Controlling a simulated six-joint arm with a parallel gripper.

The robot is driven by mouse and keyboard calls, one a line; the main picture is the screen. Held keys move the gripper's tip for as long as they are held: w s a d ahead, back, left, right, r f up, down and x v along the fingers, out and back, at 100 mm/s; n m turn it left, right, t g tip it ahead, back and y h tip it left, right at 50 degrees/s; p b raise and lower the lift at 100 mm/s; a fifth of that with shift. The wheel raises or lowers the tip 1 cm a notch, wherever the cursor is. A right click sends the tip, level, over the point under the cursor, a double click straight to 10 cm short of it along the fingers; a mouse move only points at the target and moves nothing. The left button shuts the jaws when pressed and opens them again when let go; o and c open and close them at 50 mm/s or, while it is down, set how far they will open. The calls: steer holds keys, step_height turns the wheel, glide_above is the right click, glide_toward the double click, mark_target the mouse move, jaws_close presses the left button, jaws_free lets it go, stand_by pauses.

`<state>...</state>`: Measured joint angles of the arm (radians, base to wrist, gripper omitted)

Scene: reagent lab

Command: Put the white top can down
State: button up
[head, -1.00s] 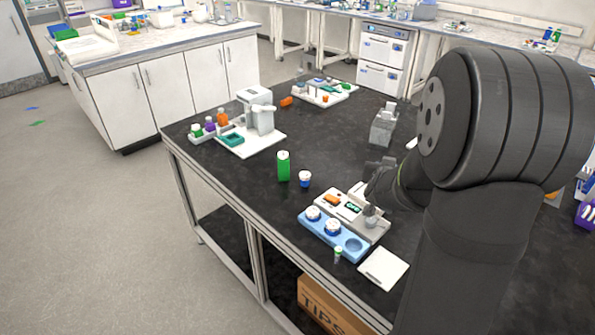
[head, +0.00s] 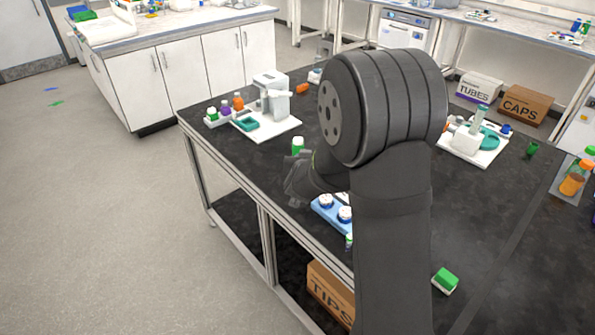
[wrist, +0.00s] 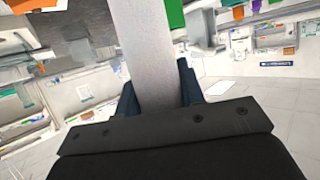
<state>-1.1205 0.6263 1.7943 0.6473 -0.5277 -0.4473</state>
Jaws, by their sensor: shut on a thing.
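In the wrist view, the gripper's fingers (wrist: 158,92) are shut on a long, pale grey-white body, taken to be the white top can (wrist: 152,55). Its far end runs out of the picture, so its top does not show.
A blue holder (head: 325,212) with white-topped jars is partly hidden behind my arm. A white device (head: 271,92) stands on a board behind the green container. A green-and-white block (head: 445,281) lies at the right front. The bench's left edge is close to my gripper.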

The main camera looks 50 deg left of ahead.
step_height(320, 180, down, 6)
steer(key=s+a, duration=0.1)
steer(key=a, duration=0.1)
steer(key=shift+s+a+r, duration=0.15)
steer(key=shift+s+a, duration=0.05)
steer(key=shift+a, duration=0.1)
steer(key=shift+f, duration=0.2)
steer(key=o, duration=1.1)
steer(key=shift+c, duration=0.2)
